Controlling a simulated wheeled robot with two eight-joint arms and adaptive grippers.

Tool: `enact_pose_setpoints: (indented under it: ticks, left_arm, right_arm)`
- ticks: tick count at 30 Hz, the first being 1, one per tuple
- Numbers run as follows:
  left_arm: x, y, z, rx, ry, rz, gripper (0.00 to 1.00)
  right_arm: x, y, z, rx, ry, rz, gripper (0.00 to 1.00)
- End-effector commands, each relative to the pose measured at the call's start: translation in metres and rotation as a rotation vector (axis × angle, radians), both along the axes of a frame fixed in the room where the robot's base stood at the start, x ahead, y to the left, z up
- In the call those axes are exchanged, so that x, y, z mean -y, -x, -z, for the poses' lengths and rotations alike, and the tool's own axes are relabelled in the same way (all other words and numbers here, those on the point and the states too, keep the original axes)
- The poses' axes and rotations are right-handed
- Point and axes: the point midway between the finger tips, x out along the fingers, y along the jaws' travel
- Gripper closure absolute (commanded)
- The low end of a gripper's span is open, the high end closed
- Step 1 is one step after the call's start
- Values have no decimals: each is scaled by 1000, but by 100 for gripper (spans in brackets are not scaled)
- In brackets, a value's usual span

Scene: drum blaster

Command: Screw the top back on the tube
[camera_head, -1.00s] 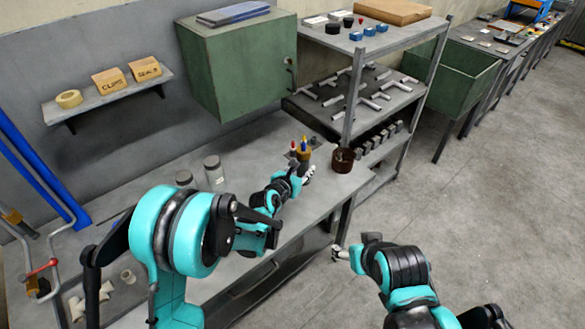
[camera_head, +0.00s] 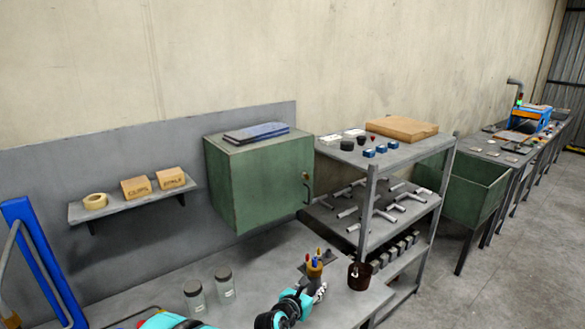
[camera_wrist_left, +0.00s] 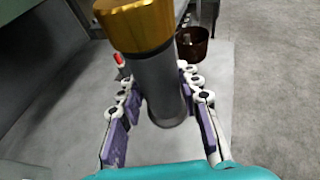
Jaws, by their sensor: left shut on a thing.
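My left gripper (camera_head: 318,292) is at the right part of the workbench, low in the head view. In the left wrist view its fingers (camera_wrist_left: 163,112) are shut on a grey tube (camera_wrist_left: 158,85) from both sides. The tube has a wide brass-coloured top part (camera_wrist_left: 136,24), cut off by the upper picture edge. This brass-coloured part also shows small in the head view (camera_head: 314,270), just above the fingers. I cannot tell whether it is screwed tight. My right gripper is out of view.
A dark brown cup (camera_head: 359,277) stands right of the tube near the bench end. Small red and yellow tips (camera_head: 318,252) show behind the tube. Two jars (camera_head: 224,284) stand to the left. A green cabinet (camera_head: 260,185) hangs behind, and a metal shelf unit (camera_head: 368,210) stands to the right.

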Motion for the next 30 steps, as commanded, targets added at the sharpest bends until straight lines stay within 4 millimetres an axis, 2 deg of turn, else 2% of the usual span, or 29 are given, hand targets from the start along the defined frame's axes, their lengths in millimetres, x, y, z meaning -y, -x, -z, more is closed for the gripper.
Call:
enact_pose_setpoints:
  ticks: [8, 11, 15, 18, 24, 30]
  left_arm:
    - [-87, 21, -21, -14, -4, -74, 100]
    - [-127, 38, -30, -16, -6, -108, 100]
    - [-182, 70, -42, -17, -5, -156, 100]
    - [-211, 93, -49, -13, -2, -184, 100]
    - [-246, 128, -57, -1, 1, -222, 100]
    - [-256, 141, -60, 5, 1, -235, 100]
  right_arm:
    - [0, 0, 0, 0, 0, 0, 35]
    - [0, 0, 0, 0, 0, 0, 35]
    - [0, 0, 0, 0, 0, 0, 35]
    - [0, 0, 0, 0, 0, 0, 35]
    - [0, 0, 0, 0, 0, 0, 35]
    - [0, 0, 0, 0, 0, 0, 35]
